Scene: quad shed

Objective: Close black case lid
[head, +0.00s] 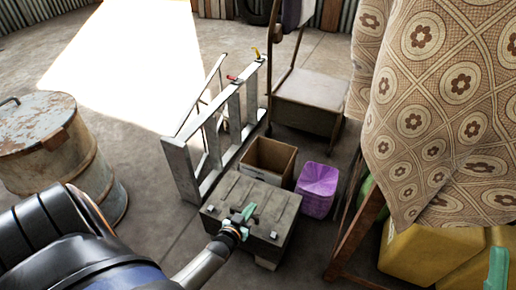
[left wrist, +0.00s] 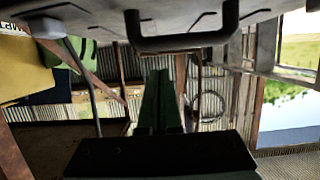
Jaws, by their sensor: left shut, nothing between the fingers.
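The black case (head: 265,196) stands on the floor in the lower middle of the head view. Its ribbed lid looks down and roughly level; I cannot tell whether it is fully closed. In the left wrist view, a dark handle (left wrist: 185,43) and a grey case surface fill the top edge. My left gripper (head: 246,212), with green fingers, is over the front part of the lid and hides some of it. Its fingers are together and empty, as the left wrist view (left wrist: 160,85) also shows.
A cardboard box (head: 268,158) and a purple container (head: 317,188) stand just behind the case. A metal frame (head: 215,140) is to the left, with a rusty drum (head: 50,140) farther left. A cloth-covered table (head: 440,120) and yellow containers (head: 425,250) are at right.

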